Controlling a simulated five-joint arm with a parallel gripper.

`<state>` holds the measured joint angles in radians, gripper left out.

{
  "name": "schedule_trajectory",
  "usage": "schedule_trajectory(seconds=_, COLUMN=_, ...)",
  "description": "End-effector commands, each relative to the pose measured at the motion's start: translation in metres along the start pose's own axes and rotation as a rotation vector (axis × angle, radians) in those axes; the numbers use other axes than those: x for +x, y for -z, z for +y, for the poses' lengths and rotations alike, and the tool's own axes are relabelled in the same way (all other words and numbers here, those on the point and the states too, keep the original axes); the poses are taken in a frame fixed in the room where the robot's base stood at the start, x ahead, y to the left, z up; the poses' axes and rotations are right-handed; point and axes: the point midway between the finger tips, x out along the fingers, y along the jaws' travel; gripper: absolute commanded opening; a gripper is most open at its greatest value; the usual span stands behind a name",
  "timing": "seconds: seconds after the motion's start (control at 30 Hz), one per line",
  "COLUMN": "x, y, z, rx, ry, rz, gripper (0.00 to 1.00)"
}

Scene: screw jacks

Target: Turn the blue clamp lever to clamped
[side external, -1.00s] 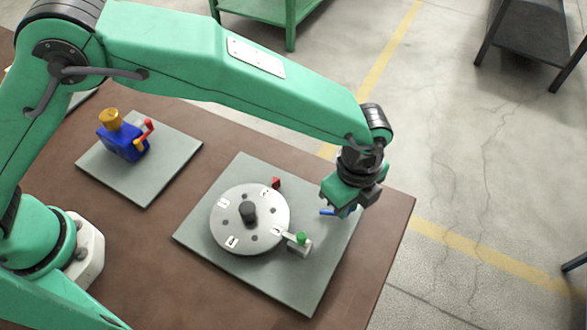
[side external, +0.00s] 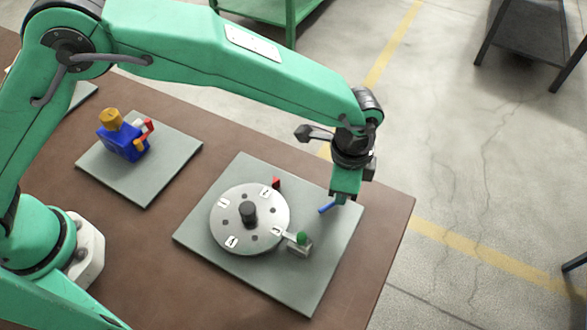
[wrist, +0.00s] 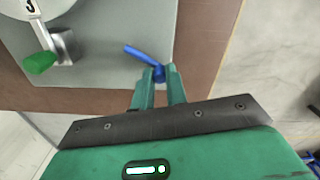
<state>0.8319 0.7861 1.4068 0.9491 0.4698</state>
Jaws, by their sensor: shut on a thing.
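The blue clamp lever (side external: 326,208) stands near the right corner of the grey plate (side external: 300,290). My gripper (side external: 340,200) points down over its hub end. In the wrist view my gripper's green fingers (wrist: 158,82) are shut on the hub of the blue lever (wrist: 142,54). The lever's arm sticks out from between the fingertips towards the upper left of that view. The lever's base is mostly hidden by the fingers.
A round numbered disc (side external: 233,222) with a black knob sits left of the lever. A green-handled part (side external: 301,239) and a small red piece (side external: 276,183) stand beside the disc.

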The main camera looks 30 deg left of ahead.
Motion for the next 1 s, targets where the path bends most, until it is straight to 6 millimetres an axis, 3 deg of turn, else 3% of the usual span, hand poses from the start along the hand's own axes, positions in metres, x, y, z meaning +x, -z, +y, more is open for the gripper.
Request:
schedule_trajectory(seconds=0.37, x=-0.0017, y=-0.0007, z=-0.0013, rx=-0.011, ry=0.000, rz=0.001, gripper=0.00)
schedule_trajectory(seconds=0.4, x=-0.0017, y=-0.0007, z=-0.0013, rx=-0.011, ry=0.000, rz=0.001, gripper=0.16)
schedule_trajectory(seconds=0.5, x=-0.0015, y=-0.0007, z=-0.0012, rx=-0.010, ry=0.000, rz=0.001, gripper=0.35)
schedule_trajectory(seconds=1.0, x=-0.0093, y=0.0002, z=-0.0008, rx=-0.008, ry=0.001, rz=0.003, gripper=0.36)
